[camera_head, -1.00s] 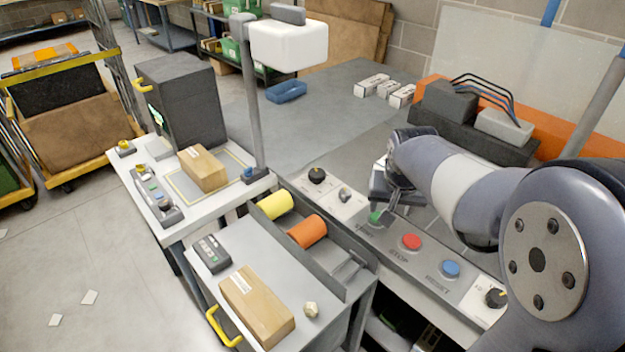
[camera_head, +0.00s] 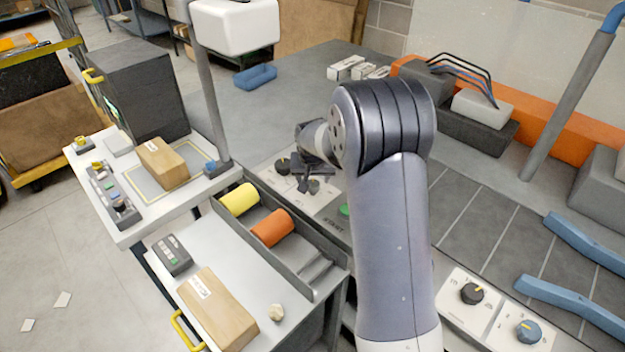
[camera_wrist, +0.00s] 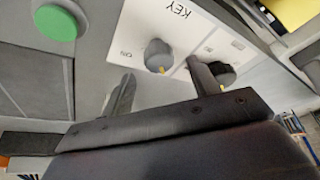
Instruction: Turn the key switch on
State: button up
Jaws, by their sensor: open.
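The key switch is a grey knob (camera_wrist: 158,55) with a yellow mark, on a pale plate lettered KEY and ON in the wrist view. In the head view the key switch (camera_head: 314,186) sits on the control panel near the green start button. My gripper (camera_wrist: 160,70) is open, with one finger on each side of the key knob in the picture. Whether the fingers touch it, I cannot tell. In the head view my gripper (camera_head: 303,181) is over the plates, partly hidden by my wrist.
A second dark knob (camera_wrist: 222,72) is beside the key switch, partly behind one finger. The green button (camera_wrist: 55,23) is on the other side. A tray with a yellow roller (camera_head: 239,200) and an orange roller (camera_head: 272,228) lies in front. My arm hides the other buttons.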

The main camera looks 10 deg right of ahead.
aim_at(313, 183)
jog(key=shift+x, duration=1.6)
jog(key=shift+c, duration=0.5)
jog(key=c, duration=0.9)
